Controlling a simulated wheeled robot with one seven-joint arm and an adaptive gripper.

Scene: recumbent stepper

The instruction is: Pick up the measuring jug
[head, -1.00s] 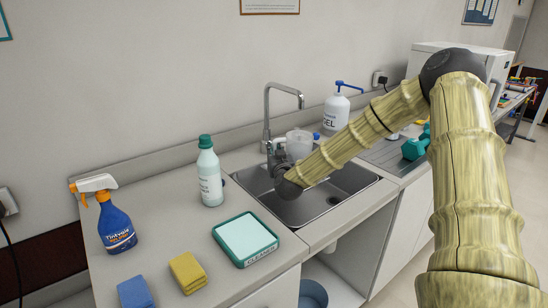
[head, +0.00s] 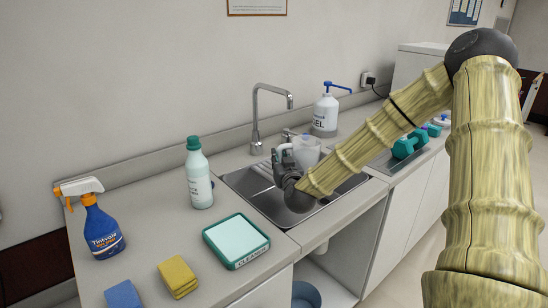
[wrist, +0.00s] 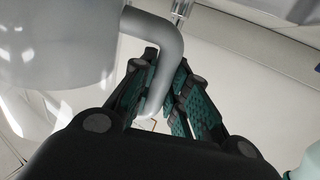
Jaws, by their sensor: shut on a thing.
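The measuring jug (head: 307,149) is pale, translucent grey and shows in the head view above the back of the sink, right of the tap. In the wrist view its body (wrist: 55,45) fills the upper left and its curved handle (wrist: 165,45) comes down between my fingers. My gripper (wrist: 160,88) is shut on the handle; its green-padded fingers lie on both sides of it. In the head view my gripper (head: 281,158) is dark and partly hidden by my wrist. The jug's base and its contact with the sink edge cannot be made out.
The tap (head: 256,120) stands close left of the jug, and the gel pump bottle (head: 325,115) close behind it. A green-capped bottle (head: 199,178), a cleaner tray (head: 236,240), a spray bottle (head: 101,230) and teal dumbbells (head: 409,144) are farther off. The sink basin (head: 250,187) is open below.

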